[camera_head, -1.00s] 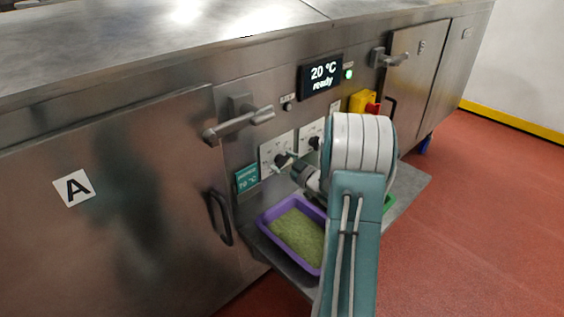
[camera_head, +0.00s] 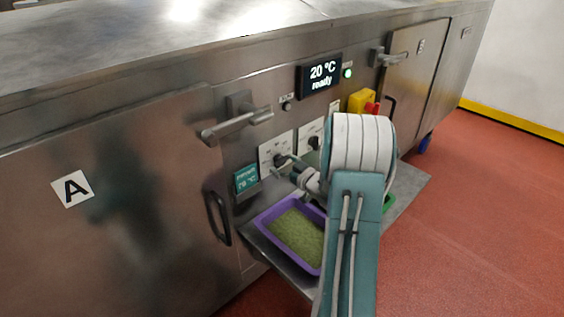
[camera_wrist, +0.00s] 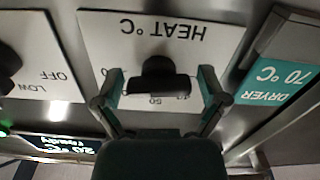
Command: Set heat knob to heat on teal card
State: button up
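The heat knob is black and sits on a white plate (camera_head: 268,158) marked HEAT °C. In the wrist view, where the picture is upside down, the knob (camera_wrist: 158,82) is centred between my fingers. My gripper (camera_wrist: 160,92) is open, one teal-tipped finger on each side of the knob with visible gaps. In the head view my gripper (camera_head: 290,163) is at the heat plate and partly covers it. The teal card (camera_head: 246,178) is left of the plate; in the wrist view the card (camera_wrist: 277,78) reads DRYER 70 °C. The knob's exact setting is unclear.
A display (camera_head: 320,76) reads 20 °C ready, with a green lamp (camera_head: 348,73) beside it. A second knob plate (camera_wrist: 25,60) is marked LOW and OFF. A purple tray (camera_head: 267,217) of green grains stands on a shelf below. A door handle (camera_head: 237,124) juts out above left.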

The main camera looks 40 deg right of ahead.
jog(key=shift+d+r, duration=0.1)
jog(key=shift+r, duration=0.15)
jog(key=shift+s, duration=0.1)
jog(key=s+d, duration=0.1)
jog(key=s, duration=1)
jog(key=shift+s, duration=0.3)
jog(key=shift+f, duration=0.1)
